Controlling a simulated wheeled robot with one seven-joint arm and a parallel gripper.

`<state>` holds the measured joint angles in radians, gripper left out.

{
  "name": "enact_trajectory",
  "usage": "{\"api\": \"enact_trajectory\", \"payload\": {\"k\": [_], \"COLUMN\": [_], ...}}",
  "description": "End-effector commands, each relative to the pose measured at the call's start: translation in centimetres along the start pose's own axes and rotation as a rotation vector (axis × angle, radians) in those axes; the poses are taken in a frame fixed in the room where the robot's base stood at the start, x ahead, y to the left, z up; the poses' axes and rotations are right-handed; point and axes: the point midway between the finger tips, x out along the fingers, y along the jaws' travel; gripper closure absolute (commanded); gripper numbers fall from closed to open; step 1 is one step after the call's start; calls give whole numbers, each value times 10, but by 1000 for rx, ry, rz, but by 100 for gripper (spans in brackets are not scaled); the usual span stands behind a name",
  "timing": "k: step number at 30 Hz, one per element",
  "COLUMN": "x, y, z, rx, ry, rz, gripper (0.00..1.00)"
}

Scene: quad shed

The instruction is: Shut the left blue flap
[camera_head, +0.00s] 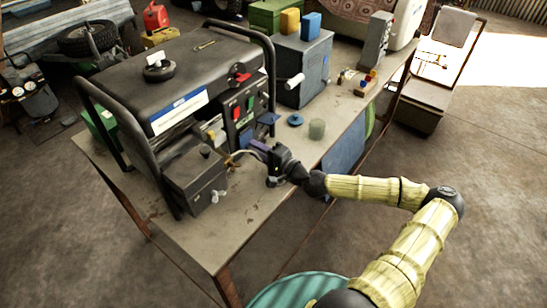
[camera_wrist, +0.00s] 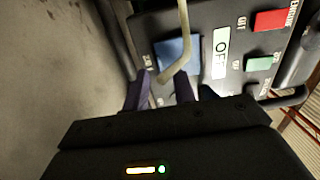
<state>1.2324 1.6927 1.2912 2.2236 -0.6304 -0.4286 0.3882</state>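The generator (camera_head: 165,75) stands on the workbench with its control panel (camera_head: 240,108) facing right. A blue flap (camera_head: 268,118) juts out at the panel's lower right in the head view. In the wrist view one blue flap (camera_wrist: 172,50) shows beside the white OFF label, partly behind a beige hose. I cannot tell whether these are the same flap, or which is the left one. My gripper (camera_head: 262,150) is low before the panel. In the wrist view my gripper (camera_wrist: 161,88) has its purple fingers apart, with a gap below the flap and hose end. Contact is unclear.
The beige hose (camera_wrist: 184,25) crosses close before the panel. A grey metal box (camera_head: 195,180) sits at the generator's near end. A blue disc (camera_head: 295,120) and a greenish cup (camera_head: 316,129) stand right of my gripper. The bench's near corner (camera_head: 222,235) is bare.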

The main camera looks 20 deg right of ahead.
Motion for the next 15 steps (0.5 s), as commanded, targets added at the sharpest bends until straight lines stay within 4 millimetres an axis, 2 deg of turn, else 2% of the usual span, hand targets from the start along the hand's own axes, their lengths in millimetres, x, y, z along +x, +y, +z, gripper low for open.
{"api": "enact_trajectory", "payload": {"k": [5, 15], "x": [-17, -70], "y": [1, 1], "z": [-1, -1], "rx": [0, 0], "ry": [3, 3], "rz": [0, -1], "gripper": [74, 74]}}
